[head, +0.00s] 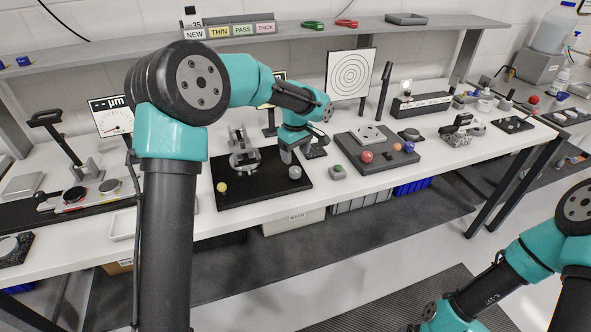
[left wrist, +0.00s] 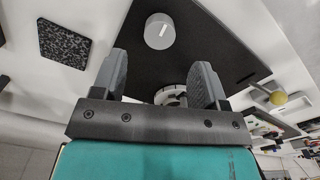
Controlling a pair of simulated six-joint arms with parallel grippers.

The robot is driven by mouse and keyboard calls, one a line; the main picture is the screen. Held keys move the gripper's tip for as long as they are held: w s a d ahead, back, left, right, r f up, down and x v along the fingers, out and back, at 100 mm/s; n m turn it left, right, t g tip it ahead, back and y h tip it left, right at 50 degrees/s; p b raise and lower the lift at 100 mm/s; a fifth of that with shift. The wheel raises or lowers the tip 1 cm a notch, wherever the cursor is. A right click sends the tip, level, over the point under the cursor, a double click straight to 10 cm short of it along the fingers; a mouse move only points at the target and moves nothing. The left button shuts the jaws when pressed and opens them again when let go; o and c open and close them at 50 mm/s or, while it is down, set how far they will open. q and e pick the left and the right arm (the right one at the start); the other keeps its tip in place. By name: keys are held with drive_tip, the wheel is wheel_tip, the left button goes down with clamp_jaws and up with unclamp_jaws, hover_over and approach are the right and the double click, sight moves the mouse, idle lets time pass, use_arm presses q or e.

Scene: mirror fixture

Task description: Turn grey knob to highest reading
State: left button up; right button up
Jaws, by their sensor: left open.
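The grey knob (head: 294,172) stands at the right end of the black base plate (head: 262,195) of the mirror fixture (head: 243,157). In the left wrist view the knob (left wrist: 160,31) is round with a white pointer line and lies just beyond my fingertips, between their lines. My left gripper (head: 286,155) is open and empty, close to the knob and apart from it in the wrist view (left wrist: 162,65). The µm dial (head: 113,119) stands at the left; its reading is too small to tell. My right arm shows at lower right, its gripper out of view.
A yellow ball knob (head: 222,187) is at the plate's left front corner. A small box with a green button (head: 337,172) stands just right of the plate. A grey board (head: 378,155) with coloured balls lies farther right. A concentric-ring target (head: 351,74) stands behind.

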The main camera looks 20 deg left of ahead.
sight(296, 170)
use_arm(q)
wheel_tip(296, 170, down, 7)
drive_tip(key=shift+f, duration=0.1)
drive_tip(key=shift+c, duration=0.2)
drive_tip(key=c, duration=0.9)
